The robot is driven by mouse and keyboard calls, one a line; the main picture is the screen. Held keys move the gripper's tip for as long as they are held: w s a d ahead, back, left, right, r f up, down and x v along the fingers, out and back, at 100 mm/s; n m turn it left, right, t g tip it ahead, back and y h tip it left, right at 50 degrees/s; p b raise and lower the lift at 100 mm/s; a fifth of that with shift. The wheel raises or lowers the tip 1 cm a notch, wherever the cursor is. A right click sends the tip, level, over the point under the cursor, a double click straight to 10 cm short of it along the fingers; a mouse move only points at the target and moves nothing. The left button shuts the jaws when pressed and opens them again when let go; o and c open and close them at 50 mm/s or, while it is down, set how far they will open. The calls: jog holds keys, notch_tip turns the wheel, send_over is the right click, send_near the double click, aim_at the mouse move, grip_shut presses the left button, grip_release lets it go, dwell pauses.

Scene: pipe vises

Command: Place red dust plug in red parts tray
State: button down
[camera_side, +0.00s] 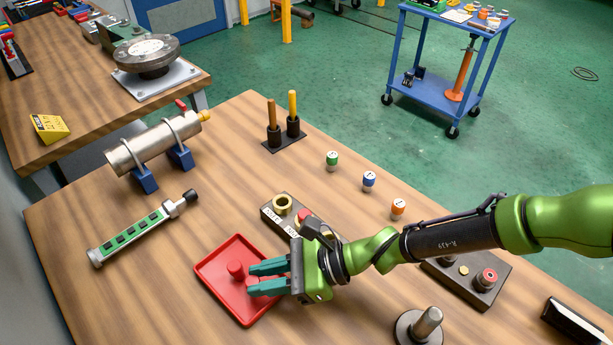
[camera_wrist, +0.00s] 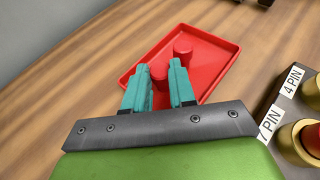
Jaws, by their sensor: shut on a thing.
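The red parts tray (camera_side: 214,274) lies flat on the wooden bench; it also shows in the wrist view (camera_wrist: 213,45). One red dust plug (camera_side: 236,269) stands inside the tray, near its middle; it shows beyond my fingers in the wrist view (camera_wrist: 183,50). My gripper (camera_side: 250,279), with teal fingers, reaches over the tray from the right. It is shut on a second red dust plug (camera_wrist: 159,73), which is partly hidden by the fingers. I cannot tell whether the held plug touches the tray floor.
A dark connector block (camera_side: 270,217) with brass rings, pin labels and a red plug sits close behind my gripper. A green-labelled tool (camera_side: 143,232) lies left of the tray. Green, blue and orange-marked caps (camera_side: 369,181) stand farther back. The bench front-left of the tray is clear.

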jog(key=c, duration=0.9)
grip_release()
jog(key=shift+f, duration=0.1)
jog(key=shift+c, duration=0.2)
